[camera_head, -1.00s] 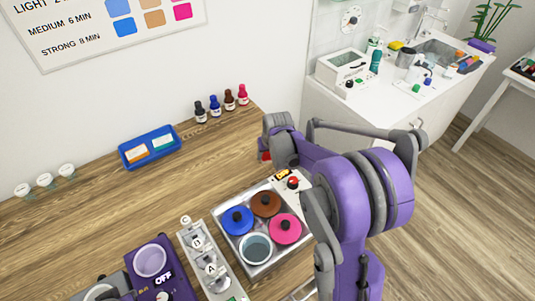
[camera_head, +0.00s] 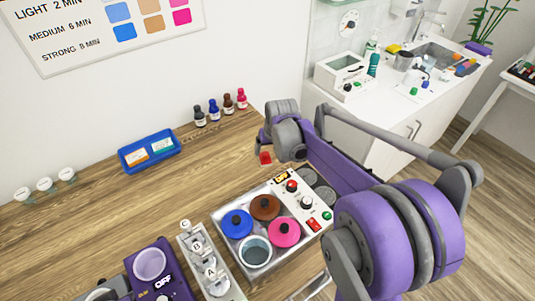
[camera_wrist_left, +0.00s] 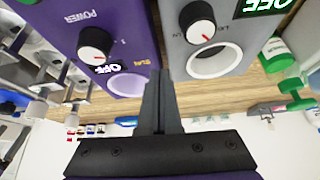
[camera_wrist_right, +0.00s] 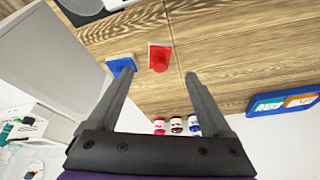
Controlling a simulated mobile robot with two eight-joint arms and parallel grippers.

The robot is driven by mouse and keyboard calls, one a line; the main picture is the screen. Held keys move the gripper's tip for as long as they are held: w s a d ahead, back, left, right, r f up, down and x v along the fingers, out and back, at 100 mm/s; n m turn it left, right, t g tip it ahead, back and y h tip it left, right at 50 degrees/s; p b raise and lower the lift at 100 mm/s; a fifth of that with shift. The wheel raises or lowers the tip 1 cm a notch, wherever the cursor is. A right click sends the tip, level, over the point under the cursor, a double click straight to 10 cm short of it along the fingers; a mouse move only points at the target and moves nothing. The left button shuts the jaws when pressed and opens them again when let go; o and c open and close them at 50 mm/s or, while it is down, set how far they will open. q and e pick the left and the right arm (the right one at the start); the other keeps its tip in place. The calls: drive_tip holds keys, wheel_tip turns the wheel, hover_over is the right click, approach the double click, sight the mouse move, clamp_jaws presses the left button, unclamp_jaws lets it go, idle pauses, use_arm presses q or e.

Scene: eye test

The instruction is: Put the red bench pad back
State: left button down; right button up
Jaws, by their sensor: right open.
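A small red thing (camera_wrist_right: 158,58), which I take for the red bench pad, is on the wooden bench in the right wrist view. It has a darker block-like part at a paler red, flat part; I cannot tell whether these are one piece. It also shows in the head view (camera_head: 265,158), just below my right gripper. My right gripper (camera_wrist_right: 159,76) is open, with the red thing ahead between its fingers and apart from them. My left gripper (camera_wrist_left: 160,76) is shut with nothing seen in it, near the purple and grey devices. Its fingers are not clear in the head view.
A blue piece (camera_wrist_right: 121,66) lies left of the red one, partly behind a finger. Small bottles (camera_head: 221,107) stand by the wall. A blue tray (camera_head: 125,160) is at the left. A metal warmer (camera_head: 222,241) with coloured lids stands in front. Bare wood lies between.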

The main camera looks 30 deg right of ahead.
drive_tip(key=v, duration=0.3)
drive_tip(key=shift+s+r, duration=0.1)
drive_tip(key=shift+r, duration=0.3)
